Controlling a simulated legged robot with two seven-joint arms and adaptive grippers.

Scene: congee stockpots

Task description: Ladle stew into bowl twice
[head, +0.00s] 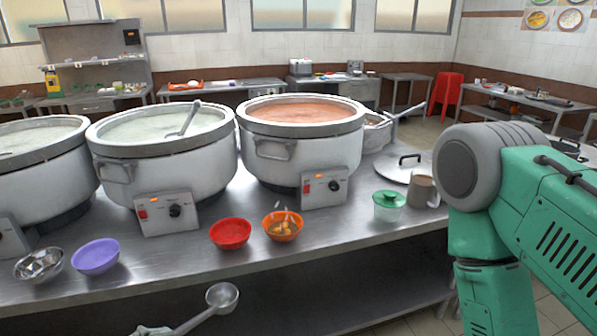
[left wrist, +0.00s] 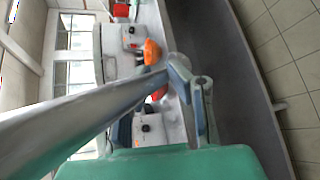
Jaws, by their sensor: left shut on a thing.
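A large grey-white stockpot (head: 305,160) holds orange-red stew (head: 300,111). An orange bowl (head: 283,226) stands on the counter in front of it, with some brownish chunks inside. The bowl also shows in the left wrist view (left wrist: 153,52). A steel ladle (head: 222,297) is in front of the counter's edge at the bottom of the head view, below and left of the orange bowl. My left gripper (left wrist: 188,84) is shut on the ladle, whose handle crosses the left wrist view. Whether the ladle holds anything is unclear. My right gripper is not seen.
A red bowl (head: 230,233) stands just left of the orange one. A purple bowl (head: 95,256) and steel bowls (head: 39,264) are further left. Two pots of pale congee stand left. A green-lidded jar (head: 388,206), a mug (head: 423,190) and a pot lid (head: 404,168) stand right.

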